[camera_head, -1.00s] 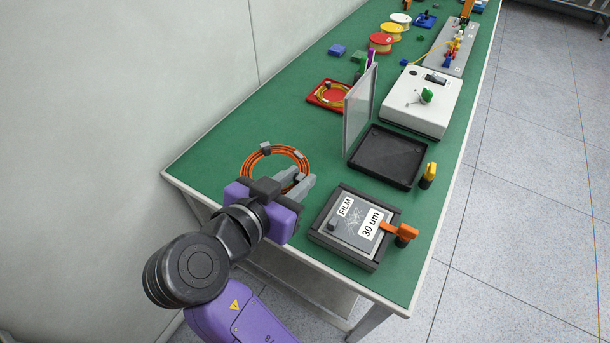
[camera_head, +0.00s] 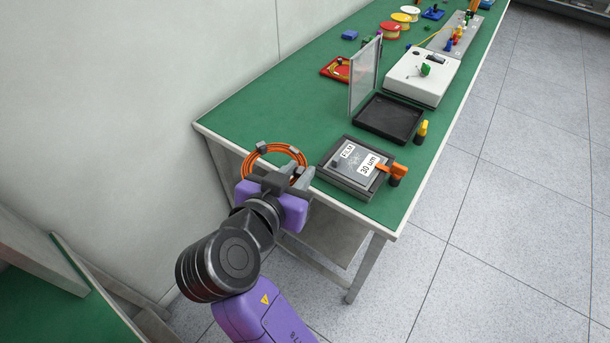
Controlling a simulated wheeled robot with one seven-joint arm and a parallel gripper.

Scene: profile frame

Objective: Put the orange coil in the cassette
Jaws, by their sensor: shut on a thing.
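The orange coil (camera_head: 283,148) is a ring of orange cable with grey clips. My gripper (camera_head: 298,178) is shut on its near side, and the coil shows across the table's near left edge, seemingly above it. My gripper hides part of the ring. A shallow black tray (camera_head: 389,119) with a clear lid (camera_head: 364,77) standing upright at its left side looks to be the cassette. It is open and empty, up and to the right of my gripper.
A dark box labelled FILM 30 um (camera_head: 352,168) with an orange lever lies between my gripper and the tray. A yellow-topped knob (camera_head: 421,131) stands right of the tray. A white device (camera_head: 422,78) and a red tray (camera_head: 336,68) are behind. A green-topped surface (camera_head: 75,300) is lower left.

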